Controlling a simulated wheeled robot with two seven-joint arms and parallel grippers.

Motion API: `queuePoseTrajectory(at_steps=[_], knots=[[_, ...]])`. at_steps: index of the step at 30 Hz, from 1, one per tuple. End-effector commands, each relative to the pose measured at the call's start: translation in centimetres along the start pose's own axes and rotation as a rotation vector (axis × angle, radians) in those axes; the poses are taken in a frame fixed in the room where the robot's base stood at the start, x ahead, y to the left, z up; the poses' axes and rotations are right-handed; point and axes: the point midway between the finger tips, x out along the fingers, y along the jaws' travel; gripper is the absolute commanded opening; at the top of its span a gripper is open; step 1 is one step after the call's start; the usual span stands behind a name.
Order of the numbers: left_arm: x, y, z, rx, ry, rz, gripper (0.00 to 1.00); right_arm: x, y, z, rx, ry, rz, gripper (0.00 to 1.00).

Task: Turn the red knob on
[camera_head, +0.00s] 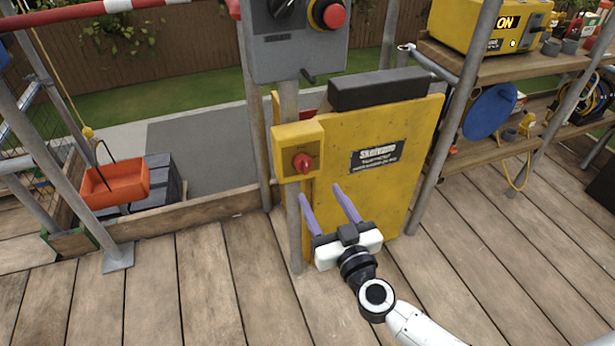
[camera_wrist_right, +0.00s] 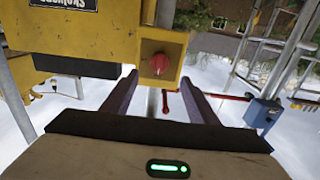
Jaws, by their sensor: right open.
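The red knob (camera_head: 303,163) sits on the front of a small yellow switch box (camera_head: 288,135), which is mounted on a grey post beside a large yellow panel (camera_head: 385,150). My right gripper (camera_head: 325,192) is open and empty, a little below and to the right of the knob in the head view, its two purple fingers pointing up. In the right wrist view the red knob (camera_wrist_right: 159,64) is ahead of the open fingers (camera_wrist_right: 160,85), roughly between them, and apart from them. My left gripper is not in view.
A grey control box with a red button (camera_head: 333,16) hangs above the switch box. Upright metal poles (camera_head: 468,100) stand to the right, before wooden shelves (camera_head: 530,65) with tools. An orange bucket (camera_head: 115,183) is at the left. The plank deck (camera_head: 500,260) is mostly clear.

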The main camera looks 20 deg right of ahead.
Motion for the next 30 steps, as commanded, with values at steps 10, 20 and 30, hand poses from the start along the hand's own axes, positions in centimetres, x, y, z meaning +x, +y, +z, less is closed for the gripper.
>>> queuePoseTrajectory(at_steps=[10,20,30], knots=[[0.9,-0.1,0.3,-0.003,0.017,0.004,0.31,5.6,0.1,0.1,0.001,0.003,0.004,0.54],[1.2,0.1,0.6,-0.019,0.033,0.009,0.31,9.8,0.1,0.1,0.0,0.0,0.003,0.54],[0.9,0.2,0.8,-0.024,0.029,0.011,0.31,10.1,0.1,0.0,0.0,-0.001,0.002,0.54]])
